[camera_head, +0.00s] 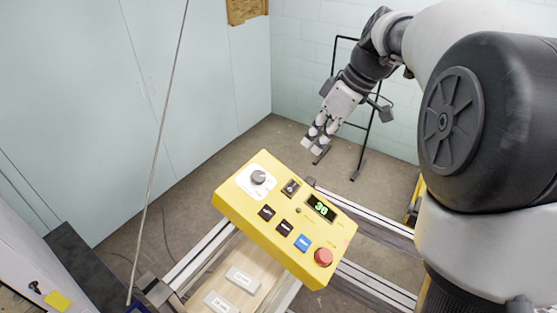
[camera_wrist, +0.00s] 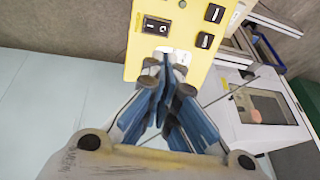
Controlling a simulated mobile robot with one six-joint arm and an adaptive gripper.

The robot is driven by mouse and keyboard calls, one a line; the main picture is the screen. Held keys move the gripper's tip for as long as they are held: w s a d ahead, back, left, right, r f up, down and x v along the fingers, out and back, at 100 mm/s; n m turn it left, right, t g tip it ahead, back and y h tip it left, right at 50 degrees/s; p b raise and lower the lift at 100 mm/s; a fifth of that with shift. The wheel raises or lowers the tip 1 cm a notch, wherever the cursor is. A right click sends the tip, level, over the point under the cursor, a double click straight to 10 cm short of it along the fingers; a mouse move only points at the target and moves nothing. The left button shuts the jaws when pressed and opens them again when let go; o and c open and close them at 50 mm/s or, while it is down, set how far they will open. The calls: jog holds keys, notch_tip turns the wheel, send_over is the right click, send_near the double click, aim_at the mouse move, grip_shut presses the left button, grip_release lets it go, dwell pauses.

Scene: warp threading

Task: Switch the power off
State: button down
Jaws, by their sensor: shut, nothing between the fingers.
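A yellow control panel (camera_head: 230,200) stands tilted in the middle of the head view; part of it shows at the top of the wrist view (camera_wrist: 185,28). A black rocker switch (camera_head: 290,187) sits on it between a white-plated knob (camera_head: 258,177) and a lit green display (camera_head: 321,207) reading 38. The switch also shows in the wrist view (camera_wrist: 156,25); I cannot tell which side is pressed. My gripper (camera_head: 313,145) is shut and empty, above and behind the panel's far edge, apparently apart from it. In the wrist view my fingers (camera_wrist: 165,85) hide part of the panel.
The panel also carries dark buttons (camera_head: 284,228), a blue button (camera_head: 302,243) and a red round button (camera_head: 323,257). Metal rails (camera_head: 380,285) and a wooden board with pale blocks (camera_head: 242,279) lie below. A black stand (camera_head: 358,165) is behind my gripper.

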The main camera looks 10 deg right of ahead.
aim_at(292, 188)
jog(key=shift+s, duration=0.2)
jog(key=x, duration=1.4)
jog(key=shift+w, duration=0.2)
